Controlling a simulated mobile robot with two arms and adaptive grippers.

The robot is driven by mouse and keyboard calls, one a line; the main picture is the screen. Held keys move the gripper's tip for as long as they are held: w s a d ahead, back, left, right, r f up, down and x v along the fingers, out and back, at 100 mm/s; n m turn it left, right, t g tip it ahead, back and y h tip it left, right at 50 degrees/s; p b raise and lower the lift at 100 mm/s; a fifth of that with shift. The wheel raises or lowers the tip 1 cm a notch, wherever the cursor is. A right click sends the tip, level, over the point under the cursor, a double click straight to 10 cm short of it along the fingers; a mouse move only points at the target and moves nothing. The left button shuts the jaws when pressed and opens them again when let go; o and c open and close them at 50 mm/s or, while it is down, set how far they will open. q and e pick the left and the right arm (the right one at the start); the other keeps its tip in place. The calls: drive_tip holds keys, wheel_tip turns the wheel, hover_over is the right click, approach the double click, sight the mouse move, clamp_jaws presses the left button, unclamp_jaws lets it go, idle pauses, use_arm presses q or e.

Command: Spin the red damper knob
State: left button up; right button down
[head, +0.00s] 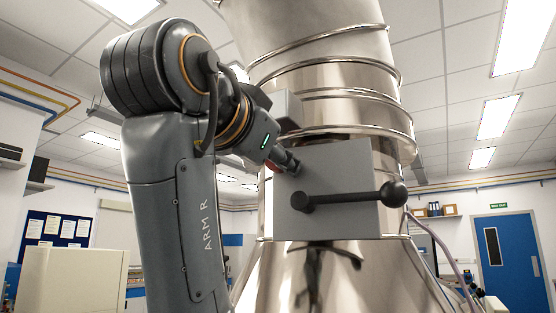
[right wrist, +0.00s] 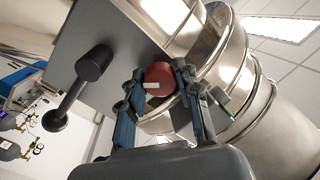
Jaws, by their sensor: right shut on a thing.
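The red damper knob (right wrist: 158,72) is round with a white mark on its face and sits at the edge of a grey box (right wrist: 120,30). My right gripper (right wrist: 160,80) is shut on it, one finger on each side. In the head view my right gripper (head: 287,163) reaches the upper left of the grey box (head: 330,225). It hides most of the knob there, and only a bit of red shows. My left gripper is in neither view.
A black lever with a ball end (head: 350,197) sticks out across the box front, below and right of my gripper. The large shiny metal duct (head: 335,80) rises behind the box. A blue door (head: 510,260) stands far right.

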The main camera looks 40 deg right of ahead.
drive_tip(key=m+p, duration=0.1)
drive_tip(key=m, duration=0.3)
drive_tip(key=shift+r+m, duration=0.1)
drive_tip(key=shift+m, duration=0.3)
drive_tip(key=m+p, duration=0.1)
drive_tip(key=m, duration=0.2)
drive_tip(key=m+p, duration=0.1)
drive_tip(key=m, duration=0.2)
drive_tip(key=m+p, duration=0.1)
drive_tip(key=m, duration=0.2)
drive_tip(key=shift+m, duration=1.2)
drive_tip(key=shift+p, duration=0.3)
